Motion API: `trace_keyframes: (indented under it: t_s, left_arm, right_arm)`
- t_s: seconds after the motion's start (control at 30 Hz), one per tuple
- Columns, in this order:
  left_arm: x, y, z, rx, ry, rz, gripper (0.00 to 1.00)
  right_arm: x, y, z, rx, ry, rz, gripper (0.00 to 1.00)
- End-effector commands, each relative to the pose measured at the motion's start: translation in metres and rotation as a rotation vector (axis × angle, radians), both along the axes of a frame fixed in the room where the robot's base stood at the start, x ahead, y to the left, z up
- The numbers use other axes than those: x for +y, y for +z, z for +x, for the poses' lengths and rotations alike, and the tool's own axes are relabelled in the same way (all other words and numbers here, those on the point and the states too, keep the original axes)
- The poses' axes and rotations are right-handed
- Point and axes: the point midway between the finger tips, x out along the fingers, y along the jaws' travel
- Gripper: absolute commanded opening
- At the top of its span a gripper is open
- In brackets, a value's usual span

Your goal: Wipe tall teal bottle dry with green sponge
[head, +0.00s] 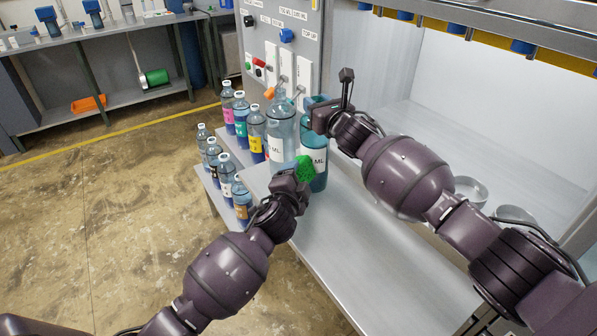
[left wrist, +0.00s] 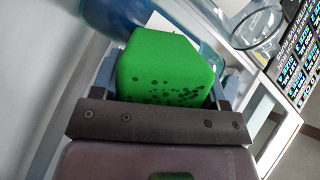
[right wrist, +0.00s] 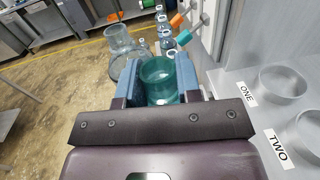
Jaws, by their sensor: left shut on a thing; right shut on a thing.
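The tall teal bottle (head: 318,172) stands upright at the left end of the metal counter, with a white label on its side. My right gripper (head: 320,115) is shut on its upper part; in the right wrist view the bottle's open teal top (right wrist: 160,82) sits between the fingers. My left gripper (head: 291,183) is shut on the green sponge (head: 305,168), which is up against the bottle's lower side in the head view. In the left wrist view the sponge (left wrist: 165,70) shows dark spots and hides part of the blue-teal surface behind it.
A large clear bottle (head: 281,145) stands close behind the teal one. Several small labelled bottles (head: 242,120) line the shelves at left. Round dishes (head: 470,190) stand at right, by labels ONE and TWO. The front counter (head: 370,270) is clear.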

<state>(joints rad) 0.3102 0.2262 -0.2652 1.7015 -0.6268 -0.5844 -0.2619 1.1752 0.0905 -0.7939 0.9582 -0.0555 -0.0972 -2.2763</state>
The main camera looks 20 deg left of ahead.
Motion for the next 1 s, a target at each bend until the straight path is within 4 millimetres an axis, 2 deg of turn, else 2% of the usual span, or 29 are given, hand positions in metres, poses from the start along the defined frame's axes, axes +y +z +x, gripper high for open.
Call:
trace_keyframes:
  t_s: [0.03,0.43,1.0]
  left_arm:
    - [0.0,-0.004,0.0,0.002,0.0,0.0,0.41]
    - [0.001,-0.004,-0.004,0.0,-0.001,-0.001,0.41]
    - [0.01,-0.004,-0.048,0.0,-0.001,-0.001,0.41]
  right_arm:
    - [0.001,-0.009,-0.001,0.013,0.0,-0.001,0.03]
    - [0.0,-0.009,-0.001,0.014,-0.002,-0.003,0.03]
    - [-0.001,-0.01,0.0,0.014,-0.004,-0.004,0.03]
